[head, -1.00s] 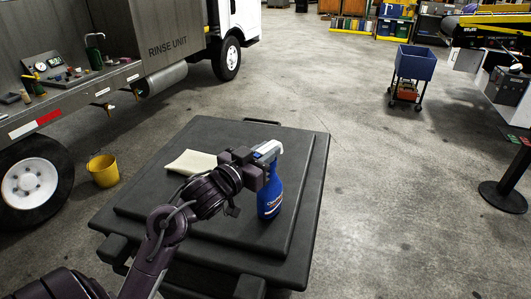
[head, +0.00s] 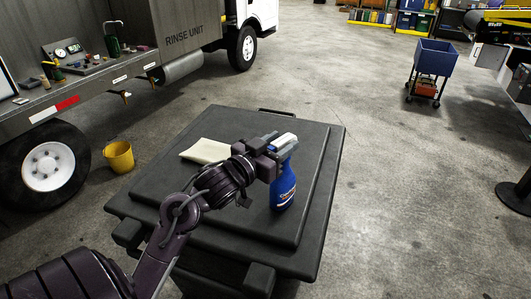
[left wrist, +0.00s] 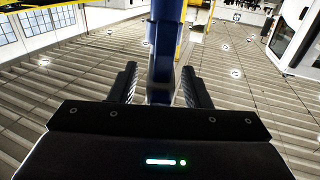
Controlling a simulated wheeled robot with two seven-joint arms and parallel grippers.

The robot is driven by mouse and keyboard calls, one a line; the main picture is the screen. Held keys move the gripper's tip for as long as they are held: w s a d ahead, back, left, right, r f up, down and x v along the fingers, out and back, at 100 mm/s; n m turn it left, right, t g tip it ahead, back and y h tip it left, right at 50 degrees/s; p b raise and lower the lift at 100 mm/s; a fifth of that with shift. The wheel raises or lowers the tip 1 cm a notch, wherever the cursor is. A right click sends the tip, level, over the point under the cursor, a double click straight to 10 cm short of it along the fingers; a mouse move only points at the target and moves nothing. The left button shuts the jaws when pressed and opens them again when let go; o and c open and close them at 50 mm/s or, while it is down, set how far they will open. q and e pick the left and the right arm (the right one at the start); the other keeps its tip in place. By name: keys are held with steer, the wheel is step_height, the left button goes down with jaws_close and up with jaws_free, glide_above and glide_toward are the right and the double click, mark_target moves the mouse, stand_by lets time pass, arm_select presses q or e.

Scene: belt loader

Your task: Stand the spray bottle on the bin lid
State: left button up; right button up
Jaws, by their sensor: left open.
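The blue spray bottle (head: 284,188) with a white and grey spray head stands upright on the dark bin lid (head: 232,219), towards its right side. My left gripper (head: 281,155) is open at the upper part of the bottle, just below the spray head. In the left wrist view the blue bottle (left wrist: 164,65) is between the two dark fingers (left wrist: 160,88). Whether either finger touches it cannot be told. My right gripper is not in view.
A cream cloth (head: 205,151) lies on the lid, left of the bottle. A yellow bucket (head: 119,157) stands on the floor beside the rinse truck (head: 185,68). A blue cart (head: 435,60) stands at the back right. The floor right of the bin is clear.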

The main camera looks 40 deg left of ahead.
arm_select(q)
steer(key=s+p, duration=0.3)
steer(key=s, duration=0.8)
steer(key=shift+s+a, duration=0.35)
steer(key=shift+a, duration=0.05)
